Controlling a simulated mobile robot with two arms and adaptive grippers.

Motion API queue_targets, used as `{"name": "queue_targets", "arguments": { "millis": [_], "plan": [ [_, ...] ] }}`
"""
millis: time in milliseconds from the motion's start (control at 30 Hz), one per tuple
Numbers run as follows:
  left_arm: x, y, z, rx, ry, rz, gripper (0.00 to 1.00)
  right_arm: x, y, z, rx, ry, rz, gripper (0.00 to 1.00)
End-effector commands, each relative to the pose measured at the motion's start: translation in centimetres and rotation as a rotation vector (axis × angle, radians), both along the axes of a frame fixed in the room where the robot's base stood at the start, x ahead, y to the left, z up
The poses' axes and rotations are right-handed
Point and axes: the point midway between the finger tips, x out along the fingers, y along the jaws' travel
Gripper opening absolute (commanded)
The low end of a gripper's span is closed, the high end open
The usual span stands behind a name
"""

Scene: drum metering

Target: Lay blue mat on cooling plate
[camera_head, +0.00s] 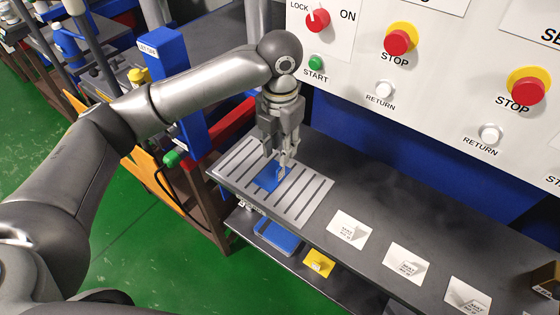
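A small blue mat (266,182) is at the middle of the slotted grey cooling plate (307,209). It looks flat on the slats, with a raised blue part by my fingers; I cannot tell whether all of it touches the plate. My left gripper (282,168) points down over the mat, its fingertips right at the mat's right side. The fingers hide part of the mat, and whether they grip it is unclear. My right gripper is out of view.
Below is a shelf with a blue tray (277,238) and a yellow block (319,263). A white control panel (447,60) with red stop buttons rises behind. A blue post (172,85) stands left.

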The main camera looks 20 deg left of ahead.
Motion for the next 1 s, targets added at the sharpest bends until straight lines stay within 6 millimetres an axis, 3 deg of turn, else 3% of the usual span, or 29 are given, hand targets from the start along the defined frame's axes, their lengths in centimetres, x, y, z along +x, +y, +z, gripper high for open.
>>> {"name": "queue_targets", "arguments": {
  "millis": [100,300,1000],
  "plan": [
    [0.1,0.0,2.3,0.0,-0.003,-0.001,0.28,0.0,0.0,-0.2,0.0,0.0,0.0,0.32],
    [0.0,-0.1,4.4,0.0,0.0,0.0,0.28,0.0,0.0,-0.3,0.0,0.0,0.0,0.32],
    [0.0,0.0,4.7,-0.001,0.001,0.0,0.28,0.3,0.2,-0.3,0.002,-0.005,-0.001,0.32]
  ]
}}
